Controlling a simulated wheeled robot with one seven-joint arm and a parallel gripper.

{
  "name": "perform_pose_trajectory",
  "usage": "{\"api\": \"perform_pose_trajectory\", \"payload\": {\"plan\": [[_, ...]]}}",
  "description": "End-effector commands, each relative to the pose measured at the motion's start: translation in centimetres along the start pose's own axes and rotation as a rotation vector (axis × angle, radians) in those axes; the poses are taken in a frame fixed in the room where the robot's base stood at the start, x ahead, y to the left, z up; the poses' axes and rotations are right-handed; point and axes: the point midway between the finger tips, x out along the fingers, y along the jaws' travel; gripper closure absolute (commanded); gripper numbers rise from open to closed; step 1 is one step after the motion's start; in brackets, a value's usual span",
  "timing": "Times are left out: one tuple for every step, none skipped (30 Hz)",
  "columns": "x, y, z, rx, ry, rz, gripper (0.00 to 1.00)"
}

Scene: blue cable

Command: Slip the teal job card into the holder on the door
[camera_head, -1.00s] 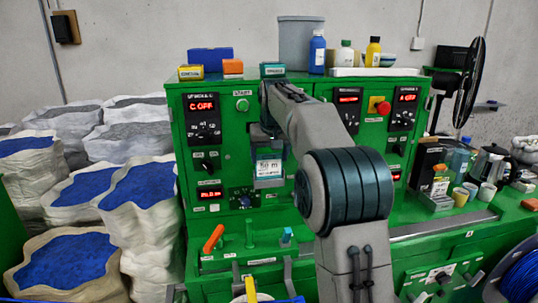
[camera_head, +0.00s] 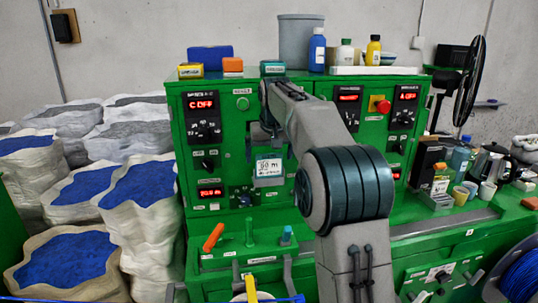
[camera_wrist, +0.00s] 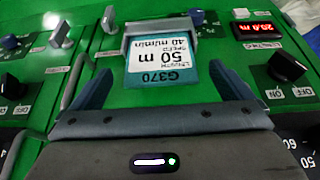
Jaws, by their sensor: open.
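The teal job card (camera_wrist: 163,70) has a white printed label reading G370 and 50 m. In the head view the card (camera_head: 268,167) stands upright in the holder (camera_head: 268,183). My gripper (camera_wrist: 163,72) is open, with one finger on each side of the card and a gap to both sides. In the head view my gripper (camera_head: 268,138) is above the card, partly hidden by my arm.
Knobs and switches flank the holder, including a black knob (camera_wrist: 287,67) and a red display (camera_wrist: 254,29). An orange lever (camera_head: 213,238) and a blue-topped peg (camera_head: 286,235) stand on the ledge below. Boxes and bottles (camera_head: 317,50) line the cabinet top.

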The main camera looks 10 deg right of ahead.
Motion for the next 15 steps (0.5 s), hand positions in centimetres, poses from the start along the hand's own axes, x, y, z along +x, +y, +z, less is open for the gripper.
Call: {"api": "perform_pose_trajectory", "payload": {"plan": [[-0.5,0.0,-0.1,0.0,0.003,0.0,0.01],[-0.8,0.0,-0.1,0.0,0.004,0.0,0.01],[-1.5,0.0,-0.1,0.0,0.005,0.0,0.01],[-2.0,0.0,-0.1,0.0,0.006,0.0,0.01],[-2.6,0.0,-0.1,0.0,0.006,0.0,0.01],[-3.5,0.0,-0.1,0.0,0.007,0.0,0.01],[-4.2,0.0,-0.1,0.0,0.006,0.0,0.01],[-4.9,0.0,-0.1,0.0,0.007,0.0,0.01],[-5.9,0.0,-0.1,0.0,0.007,0.0,0.01],[-6.6,0.0,-0.1,0.0,0.006,0.0,0.01],[-7.3,0.0,-0.1,0.0,0.007,0.0,0.01],[-8.2,0.0,-0.1,0.0,0.006,0.0,0.01],[-8.9,0.0,-0.1,0.0,0.007,0.0,0.01],[-9.5,0.0,-0.1,0.0,0.005,0.0,0.01],[-10.3,0.0,-0.1,0.0,0.005,0.0,0.01]]}}
